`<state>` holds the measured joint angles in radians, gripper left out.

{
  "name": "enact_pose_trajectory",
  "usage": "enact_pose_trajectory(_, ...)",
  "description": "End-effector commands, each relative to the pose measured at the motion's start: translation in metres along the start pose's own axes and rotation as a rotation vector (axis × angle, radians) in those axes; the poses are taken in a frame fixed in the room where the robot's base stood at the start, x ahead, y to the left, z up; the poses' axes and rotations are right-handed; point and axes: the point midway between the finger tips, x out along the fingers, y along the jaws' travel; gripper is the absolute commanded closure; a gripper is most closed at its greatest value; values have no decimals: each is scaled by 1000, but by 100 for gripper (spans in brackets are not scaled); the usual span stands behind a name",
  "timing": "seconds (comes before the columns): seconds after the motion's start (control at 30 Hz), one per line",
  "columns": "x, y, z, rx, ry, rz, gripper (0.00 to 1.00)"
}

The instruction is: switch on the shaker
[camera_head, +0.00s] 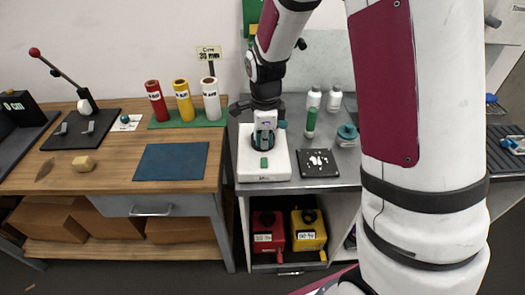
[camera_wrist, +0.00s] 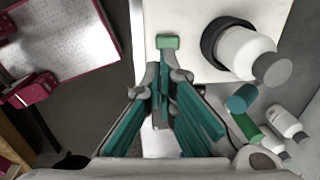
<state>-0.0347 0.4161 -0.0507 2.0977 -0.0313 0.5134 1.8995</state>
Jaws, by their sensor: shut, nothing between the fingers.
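The shaker (camera_head: 279,165) is a white box on the grey metal table, with a green switch (camera_head: 264,162) on its front part. A white bottle (camera_head: 265,119) stands in a dark ring on the shaker. In the wrist view the shaker (camera_wrist: 190,18) is at the top, with the green switch (camera_wrist: 167,42) just ahead of the fingertips and the bottle (camera_wrist: 240,50) to the right. My gripper (camera_head: 266,104) is over the shaker, partly overlapping the bottle in the head view. In the wrist view my gripper (camera_wrist: 168,77) is shut and empty, apparently apart from the switch.
A black plate (camera_head: 318,170) with white pieces lies right of the shaker. White bottles (camera_head: 314,97) and a teal-capped item (camera_head: 346,134) stand behind it. A wooden table (camera_head: 110,185) with coloured cylinders and a blue mat (camera_head: 172,161) is at left. Red and yellow canisters (camera_head: 308,232) sit below.

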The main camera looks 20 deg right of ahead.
Motion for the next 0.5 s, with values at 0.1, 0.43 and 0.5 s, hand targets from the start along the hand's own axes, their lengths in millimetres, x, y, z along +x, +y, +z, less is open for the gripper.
enact_pose_trajectory(0.1,-21,0,1,0,-1,-5,100)
enact_pose_trajectory(0.43,-48,4,0,1,0,-1,100)
enact_pose_trajectory(0.5,-49,5,0,1,0,0,100)
